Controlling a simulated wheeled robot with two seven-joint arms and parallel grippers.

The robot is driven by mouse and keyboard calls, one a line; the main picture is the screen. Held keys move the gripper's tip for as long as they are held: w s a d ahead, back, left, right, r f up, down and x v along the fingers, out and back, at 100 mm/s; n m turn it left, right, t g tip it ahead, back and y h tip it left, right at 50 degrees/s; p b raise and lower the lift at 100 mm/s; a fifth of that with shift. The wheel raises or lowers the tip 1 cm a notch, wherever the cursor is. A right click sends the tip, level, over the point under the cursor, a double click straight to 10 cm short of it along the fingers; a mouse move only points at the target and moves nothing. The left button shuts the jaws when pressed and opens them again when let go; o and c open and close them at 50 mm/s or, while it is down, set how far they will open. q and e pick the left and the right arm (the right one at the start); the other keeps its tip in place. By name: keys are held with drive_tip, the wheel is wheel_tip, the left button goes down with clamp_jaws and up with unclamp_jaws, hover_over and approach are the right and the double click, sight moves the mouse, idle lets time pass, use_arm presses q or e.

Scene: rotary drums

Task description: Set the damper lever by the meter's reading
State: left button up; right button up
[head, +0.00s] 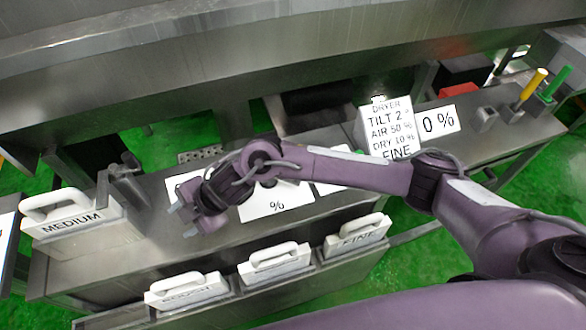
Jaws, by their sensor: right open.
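My right arm reaches in from the right across the grey bench, and its gripper (184,220) is open and empty above the bench's left part. A white card (277,205) with "%" lies under my wrist; the rest of its text is hidden by the arm. A white plate reading "0 %" (438,122) stands farther right. Beside it are a yellow-handled lever (533,88) and a green-handled lever (555,83), both tilted. I cannot tell which thing is the damper lever or the meter. My left gripper is not in view.
A sign (390,130) reads "DRYER, TILT 2, AIR 50 %, DRY 10 %, FINE". A white handled block marked "MEDIUM" (82,222) sits at left. Handled blocks, including one marked "FINE" (357,238), sit along the front rack. A large grey drum (230,60) spans the back.

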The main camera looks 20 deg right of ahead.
drive_tip(key=w+d+h, duration=0.2)
drive_tip(key=d, duration=0.7)
drive_tip(key=w+d+r+g+h, duration=0.1)
drive_tip(key=w+d+h, duration=0.2)
drive_tip(key=d, duration=0.6)
drive_tip(key=w+d+r+g+h, duration=0.1)
drive_tip(key=w+d+h, duration=0.2)
drive_tip(key=d, duration=0.6)
drive_tip(key=shift+w+d+r+n, duration=0.2)
drive_tip(key=shift+d+n, duration=0.05)
drive_tip(key=shift+n, duration=0.15)
drive_tip(key=shift+d+p, duration=0.3)
wheel_tip(320, 180, down, 6)
drive_tip(key=shift+f+p, duration=0.1)
drive_tip(key=shift+p, duration=0.85)
drive_tip(key=shift+f, duration=0.7)
clamp_jaws()
